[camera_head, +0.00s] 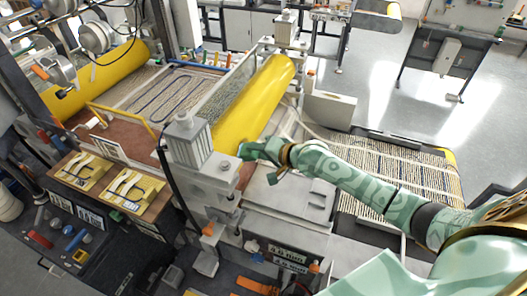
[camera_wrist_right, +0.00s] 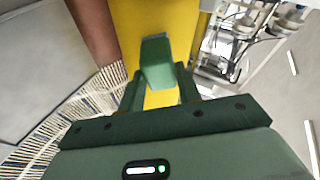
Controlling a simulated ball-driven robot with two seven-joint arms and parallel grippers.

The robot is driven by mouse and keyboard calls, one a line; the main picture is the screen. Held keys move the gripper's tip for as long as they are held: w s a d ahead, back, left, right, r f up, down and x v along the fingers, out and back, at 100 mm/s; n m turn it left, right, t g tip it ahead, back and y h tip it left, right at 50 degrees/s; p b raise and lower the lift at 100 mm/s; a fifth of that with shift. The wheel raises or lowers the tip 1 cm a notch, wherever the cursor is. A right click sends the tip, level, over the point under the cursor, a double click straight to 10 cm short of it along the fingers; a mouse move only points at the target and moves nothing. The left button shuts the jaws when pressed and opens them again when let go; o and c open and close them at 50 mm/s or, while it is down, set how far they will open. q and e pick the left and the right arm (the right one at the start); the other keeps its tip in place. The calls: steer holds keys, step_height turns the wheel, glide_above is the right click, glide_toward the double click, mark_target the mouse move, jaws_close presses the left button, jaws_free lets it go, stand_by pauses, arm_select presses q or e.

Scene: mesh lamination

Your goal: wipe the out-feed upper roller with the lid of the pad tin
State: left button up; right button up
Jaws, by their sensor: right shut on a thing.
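The out-feed upper roller (camera_head: 252,103) is a long yellow cylinder slanting across the middle of the head view. Its yellow surface also fills the upper middle of the right wrist view (camera_wrist_right: 146,20). My right gripper (camera_head: 243,151) is at the roller's near end, on its right side. In the right wrist view its fingers (camera_wrist_right: 159,90) are shut on a green block-like piece, the lid of the pad tin (camera_wrist_right: 156,60). The lid lies in front of the yellow surface; I cannot tell whether it touches. My left gripper is not in view.
A grey bearing housing (camera_head: 188,140) stands at the roller's near end, close to my right gripper. A second yellow roller (camera_head: 95,82) is at the left. Ribbed mesh (camera_head: 395,180) lies on the out-feed belt under my right arm. Tools lie on the dark bench (camera_head: 110,265).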

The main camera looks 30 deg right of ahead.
steer(key=shift+w+a+f+b, duration=0.35)
steer(key=shift+w+a+f, duration=0.15)
steer(key=shift+w+a, duration=0.1)
stand_by(0.9)
